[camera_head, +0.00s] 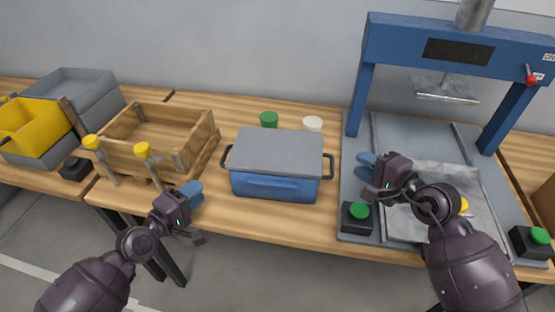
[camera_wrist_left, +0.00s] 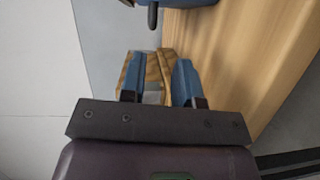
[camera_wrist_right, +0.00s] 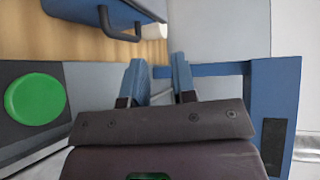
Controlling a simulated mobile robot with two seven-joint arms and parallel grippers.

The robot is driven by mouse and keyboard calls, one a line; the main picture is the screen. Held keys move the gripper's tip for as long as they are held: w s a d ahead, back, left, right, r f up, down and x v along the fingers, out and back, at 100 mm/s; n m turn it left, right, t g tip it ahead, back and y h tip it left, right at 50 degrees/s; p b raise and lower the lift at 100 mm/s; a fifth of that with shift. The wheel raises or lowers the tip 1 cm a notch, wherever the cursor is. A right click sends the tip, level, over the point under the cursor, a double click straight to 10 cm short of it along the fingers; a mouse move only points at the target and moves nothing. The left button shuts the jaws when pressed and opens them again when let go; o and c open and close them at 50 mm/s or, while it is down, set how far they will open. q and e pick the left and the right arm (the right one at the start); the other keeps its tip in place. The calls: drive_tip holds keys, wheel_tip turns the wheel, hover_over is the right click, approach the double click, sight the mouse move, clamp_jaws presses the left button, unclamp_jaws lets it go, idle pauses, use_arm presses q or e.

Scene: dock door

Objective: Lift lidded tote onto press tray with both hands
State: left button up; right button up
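The lidded tote (camera_head: 275,182) is blue with a grey lid (camera_head: 277,150) and a dark handle at each end. It stands upright on the wooden table, left of the press. Its right handle also shows in the right wrist view (camera_wrist_right: 120,28). The press tray (camera_head: 445,226) is a flat metal plate under the blue press frame (camera_head: 440,48). My left gripper (camera_head: 190,210) is open and empty, left of the tote and near the table's front edge. My right gripper (camera_head: 372,178) is open and empty, between the tote's right handle and the tray.
A wooden crate (camera_head: 190,152) stands left of the tote, with yellow-topped posts (camera_head: 142,150) at its front. Grey and yellow bins stand further left. Green button boxes (camera_head: 359,211) flank the press front. A green lid (camera_head: 269,119) and a white one (camera_head: 312,124) sit behind the tote.

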sight(222, 162)
use_arm(q)
drive_tip(key=shift+w+a+r+n, duration=0.15)
drive_tip(key=shift+w+n, duration=0.35)
drive_tip(key=shift+n, duration=0.7)
drive_tip(key=shift+s+r+n, duration=0.15)
drive_tip(key=shift+s+n, duration=0.05)
drive_tip(key=shift+n, duration=0.3)
use_arm(e)
drive_tip(key=f+n, duration=0.1)
drive_tip(key=n, duration=0.1)
drive_tip(key=d+f+n+h, duration=0.1)
drive_tip(key=n, duration=0.1)
drive_tip(key=f+n+g+h, duration=0.1)
drive_tip(key=n, duration=0.1)
drive_tip(key=shift+d, duration=0.15)
